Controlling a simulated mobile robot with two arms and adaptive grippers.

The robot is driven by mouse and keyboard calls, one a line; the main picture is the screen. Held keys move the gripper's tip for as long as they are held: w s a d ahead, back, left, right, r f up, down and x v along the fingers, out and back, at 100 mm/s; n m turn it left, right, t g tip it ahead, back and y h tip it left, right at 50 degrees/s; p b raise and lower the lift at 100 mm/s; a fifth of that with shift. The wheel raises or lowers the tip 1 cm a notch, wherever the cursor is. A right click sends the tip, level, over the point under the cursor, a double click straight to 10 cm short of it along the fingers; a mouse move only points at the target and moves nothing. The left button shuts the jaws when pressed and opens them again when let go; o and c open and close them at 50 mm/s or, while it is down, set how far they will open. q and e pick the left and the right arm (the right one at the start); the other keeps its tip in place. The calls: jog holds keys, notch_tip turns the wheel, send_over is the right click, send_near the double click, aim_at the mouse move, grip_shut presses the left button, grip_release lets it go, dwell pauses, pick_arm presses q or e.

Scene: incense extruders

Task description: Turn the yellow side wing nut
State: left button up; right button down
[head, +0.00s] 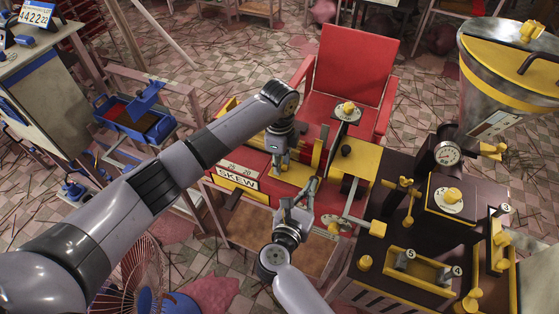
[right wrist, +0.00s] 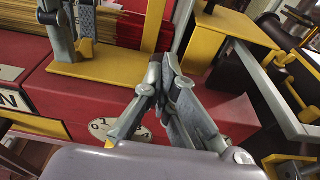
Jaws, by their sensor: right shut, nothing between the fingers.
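A yellow knob (head: 333,228), which may be the side wing nut, sits on a white marked dial on the red machine's near side. In the right wrist view the dial (right wrist: 118,129) shows lower left, with only a bit of yellow at its edge. My right gripper (head: 312,183) is shut and empty above the machine's edge, apart from the knob; its closed fingers (right wrist: 168,68) show in the right wrist view. My left gripper (head: 280,166) is low over the yellow plate of the red machine. Whether it holds anything is unclear.
The red machine (head: 238,190) carries a SKEW label. A dark machine (head: 425,225) with yellow knobs, levers and a gauge (head: 447,153) stands at the right, below a steel hopper (head: 480,85). A grey bar (head: 350,220) reaches between the machines. A fan (head: 130,275) stands lower left.

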pick_arm(q)
notch_tip(320, 180, up, 12)
dwell(0.6)
notch_tip(320, 180, up, 12)
dwell(0.6)
jog(key=shift+f+b, duration=0.65)
jog(key=shift+f, duration=0.05)
pick_arm(e)
jog(key=v, duration=0.4)
jog(key=f+v, duration=0.1)
jog(key=v, duration=0.1)
jog(key=shift+f, duration=0.1)
